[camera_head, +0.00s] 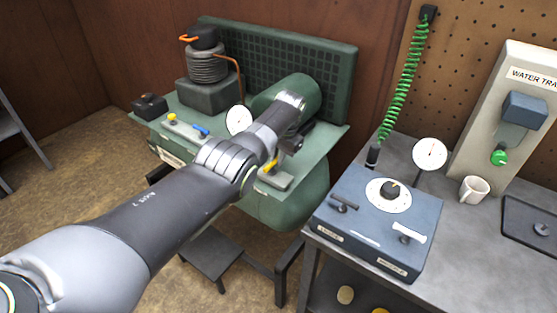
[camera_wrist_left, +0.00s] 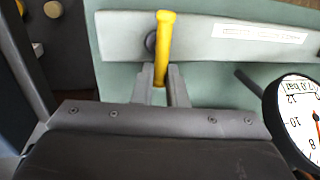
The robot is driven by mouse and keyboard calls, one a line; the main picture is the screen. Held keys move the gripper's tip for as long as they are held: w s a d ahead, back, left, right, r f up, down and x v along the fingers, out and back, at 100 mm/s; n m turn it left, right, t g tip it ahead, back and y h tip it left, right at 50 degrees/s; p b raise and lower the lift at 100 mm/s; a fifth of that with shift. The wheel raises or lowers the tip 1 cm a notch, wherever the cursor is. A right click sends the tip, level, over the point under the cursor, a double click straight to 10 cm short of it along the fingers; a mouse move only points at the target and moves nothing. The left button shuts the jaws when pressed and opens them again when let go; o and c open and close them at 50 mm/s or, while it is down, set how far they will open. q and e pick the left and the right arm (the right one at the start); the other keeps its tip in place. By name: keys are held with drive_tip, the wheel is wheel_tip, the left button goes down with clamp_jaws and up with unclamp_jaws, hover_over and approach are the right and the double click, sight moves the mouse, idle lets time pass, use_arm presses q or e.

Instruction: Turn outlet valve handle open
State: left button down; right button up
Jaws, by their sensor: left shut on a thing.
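A yellow valve handle (camera_head: 270,166) shows at the right front of the green compressor, partly hidden by my left arm. In the left wrist view the yellow handle (camera_wrist_left: 165,35) stands nearly upright in the picture, in front of a pale green strip with a label too blurred to read. My left gripper (camera_wrist_left: 160,78) is shut on the lower part of this handle, one finger at each side. In the head view my left arm hides much of the gripper. My right gripper is in neither view.
A round gauge (camera_wrist_left: 302,120) is close at the right in the wrist view. The compressor (camera_head: 290,55) also carries a blue lever (camera_head: 201,131). At the right, a grey bench bears a blue box (camera_head: 375,220), a gauge (camera_head: 430,153) and a mug (camera_head: 474,189).

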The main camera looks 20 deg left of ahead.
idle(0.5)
use_arm(q)
drive_tip(key=c, duration=1.5)
unclamp_jaws()
drive_tip(key=shift+o, duration=0.2)
drive_tip(key=shift+r, duration=0.1)
drive_tip(key=shift+r, duration=0.2)
drive_tip(key=s+d+r, duration=0.1)
drive_tip(key=d+r, duration=0.2)
drive_tip(key=r, duration=1.3)
drive_tip(key=shift+r, duration=0.25)
